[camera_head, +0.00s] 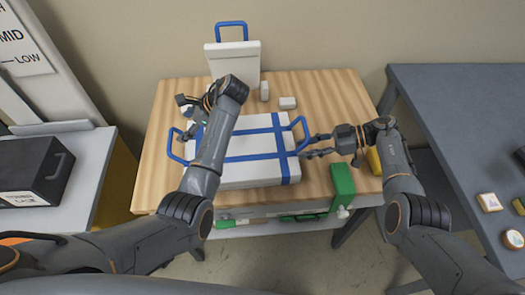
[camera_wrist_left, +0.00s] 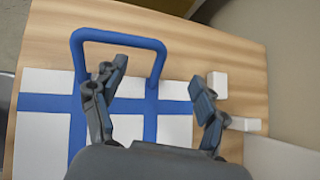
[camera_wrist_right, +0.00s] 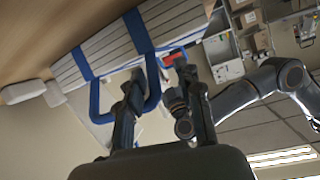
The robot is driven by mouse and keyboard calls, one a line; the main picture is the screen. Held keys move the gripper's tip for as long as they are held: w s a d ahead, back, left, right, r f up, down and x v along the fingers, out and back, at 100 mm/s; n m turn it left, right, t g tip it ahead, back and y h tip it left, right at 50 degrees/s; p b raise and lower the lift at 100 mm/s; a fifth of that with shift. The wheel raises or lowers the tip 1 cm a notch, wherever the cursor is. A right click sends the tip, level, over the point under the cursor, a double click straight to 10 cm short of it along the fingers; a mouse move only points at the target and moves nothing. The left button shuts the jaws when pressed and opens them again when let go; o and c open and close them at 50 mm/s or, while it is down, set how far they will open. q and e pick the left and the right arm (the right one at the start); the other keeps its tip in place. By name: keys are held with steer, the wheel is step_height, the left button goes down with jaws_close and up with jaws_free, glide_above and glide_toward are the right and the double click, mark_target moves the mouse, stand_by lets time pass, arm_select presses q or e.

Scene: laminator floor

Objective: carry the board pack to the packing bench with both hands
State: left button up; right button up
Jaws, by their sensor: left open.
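The board pack (camera_head: 252,150) is a white slab with blue straps, flat on the wooden table, with a blue loop handle at its left and right ends. My left gripper (camera_head: 184,118) is open above the pack's far left part. In the left wrist view, one finger of the left gripper (camera_wrist_left: 160,85) overlaps the left handle (camera_wrist_left: 120,36); contact cannot be told. My right gripper (camera_head: 312,146) is at the right handle (camera_head: 301,128), its fingers apart. In the right wrist view, part of that handle (camera_wrist_right: 154,82) shows between the fingers. The left arm hides part of the pack.
The wooden table (camera_head: 330,95) also holds an upright white case (camera_head: 232,62) with a blue handle, small white blocks (camera_head: 288,103) and a green object (camera_head: 342,185). A grey bench (camera_head: 460,110) stands right, across a gap. A black box (camera_head: 35,170) sits on a left-hand surface.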

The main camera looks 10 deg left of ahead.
arm_select(q)
steer(key=v, duration=0.7)
steer(key=shift+d, duration=0.2)
steer(key=shift+r, duration=0.1)
arm_select(e)
steer(key=shift+o, duration=0.3)
steer(key=o, duration=0.8)
steer(key=shift+c, duration=0.2)
steer(key=v, duration=1.2)
steer(key=shift+s, duration=0.15)
